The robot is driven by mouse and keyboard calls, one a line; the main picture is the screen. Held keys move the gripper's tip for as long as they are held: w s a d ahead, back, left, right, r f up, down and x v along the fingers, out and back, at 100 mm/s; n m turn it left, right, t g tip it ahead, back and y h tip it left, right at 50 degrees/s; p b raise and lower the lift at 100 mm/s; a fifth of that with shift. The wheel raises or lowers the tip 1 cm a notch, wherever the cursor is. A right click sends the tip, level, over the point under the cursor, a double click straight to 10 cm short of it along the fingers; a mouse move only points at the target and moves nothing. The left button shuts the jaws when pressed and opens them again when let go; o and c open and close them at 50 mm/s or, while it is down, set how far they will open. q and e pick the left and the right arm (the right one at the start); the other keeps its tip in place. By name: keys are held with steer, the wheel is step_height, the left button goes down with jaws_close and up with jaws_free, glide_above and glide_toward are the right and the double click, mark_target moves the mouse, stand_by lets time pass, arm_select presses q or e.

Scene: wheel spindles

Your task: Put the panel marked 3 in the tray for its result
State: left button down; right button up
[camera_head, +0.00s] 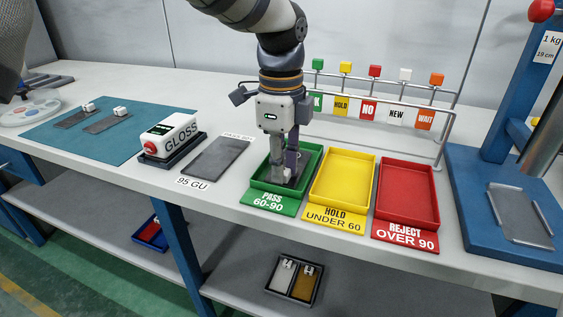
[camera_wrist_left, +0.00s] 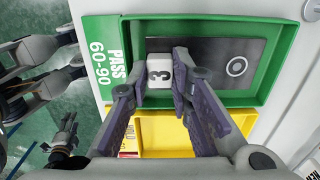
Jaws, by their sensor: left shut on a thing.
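The panel marked 3 (camera_wrist_left: 215,62) is a dark grey plate with a white tab (camera_wrist_left: 159,72) bearing the 3. It lies inside the green PASS 60-90 tray (camera_head: 312,165), whose wall also shows in the left wrist view (camera_wrist_left: 100,40). I cannot tell whether it rests fully on the floor. My left gripper (camera_head: 284,176) reaches down into this tray. Its fingers (camera_wrist_left: 160,92) are shut on the tab, one on each side. The yellow HOLD UNDER 60 tray (camera_head: 343,202) and red REJECT OVER 90 tray (camera_head: 404,214) are empty.
The white GLOSS meter (camera_head: 172,136) and a grey 95 GU plate (camera_head: 218,158) stand left of the trays. Two more tabbed panels lie on a teal mat (camera_head: 52,137). A rack of signs (camera_head: 440,142) stands behind the trays. A blue stand (camera_head: 475,215) is at right.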

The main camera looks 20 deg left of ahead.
arm_select(q)
steer(key=c, duration=1.7)
jaws_free()
steer(key=shift+f, duration=0.1)
step_height(320, 180, up, 12)
steer(key=shift+r, duration=0.2)
steer(key=shift+f, duration=0.1)
